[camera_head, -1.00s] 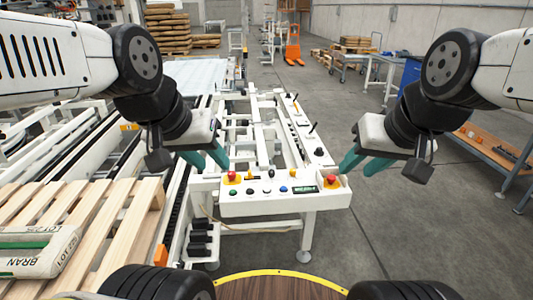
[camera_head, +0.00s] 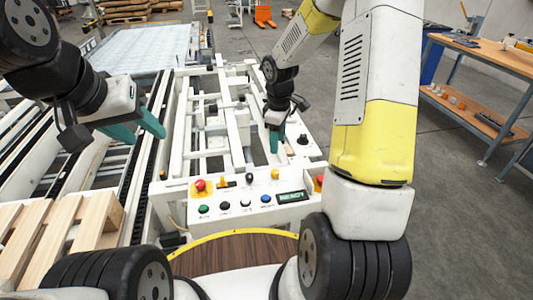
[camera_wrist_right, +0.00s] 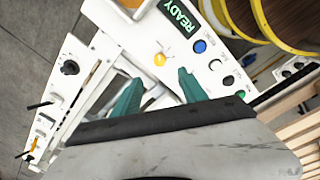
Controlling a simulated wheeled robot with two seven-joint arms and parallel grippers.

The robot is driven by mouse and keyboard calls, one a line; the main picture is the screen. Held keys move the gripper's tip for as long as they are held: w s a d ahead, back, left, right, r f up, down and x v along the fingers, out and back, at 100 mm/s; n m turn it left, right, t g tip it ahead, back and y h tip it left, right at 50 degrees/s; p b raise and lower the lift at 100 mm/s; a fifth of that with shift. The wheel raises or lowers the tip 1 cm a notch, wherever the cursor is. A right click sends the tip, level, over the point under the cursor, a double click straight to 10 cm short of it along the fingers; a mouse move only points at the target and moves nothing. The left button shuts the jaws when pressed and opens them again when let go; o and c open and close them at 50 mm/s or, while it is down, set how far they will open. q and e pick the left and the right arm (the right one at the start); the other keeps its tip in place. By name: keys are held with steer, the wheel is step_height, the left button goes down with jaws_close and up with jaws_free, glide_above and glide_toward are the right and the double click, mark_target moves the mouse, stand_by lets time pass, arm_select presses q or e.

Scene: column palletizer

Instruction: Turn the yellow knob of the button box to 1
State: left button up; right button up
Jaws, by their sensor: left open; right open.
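The white button box (camera_head: 180,215) stands at the front of the conveyor frame. A small round yellow control (camera_head: 275,174) sits in its back row, right of a black knob (camera_head: 249,180); another small yellow piece (camera_head: 224,182) lies further left, and I cannot tell its shape. In the right wrist view the round yellow control (camera_wrist_right: 160,60) shows just beyond the fingertips, beside the READY display (camera_wrist_right: 180,18). My right gripper (camera_head: 276,148) is open, pointing down, just behind and above this control, apart from it. My left gripper (camera_head: 142,130) is open and empty over the conveyor at left.
Red stop buttons sit at the box's left (camera_head: 200,185) and right end (camera_head: 319,181). Green, black, white and blue buttons line its front row. A wooden pallet (camera_head: 60,225) lies at front left. A workbench (camera_head: 490,75) stands at right.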

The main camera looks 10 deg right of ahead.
steer(key=n, duration=0.2)
glide_above(274, 171)
steer(key=shift+g, duration=0.4)
step_height(274, 171, down, 6)
steer(key=shift+f, duration=0.1)
step_height(274, 171, down, 8)
jaws_close()
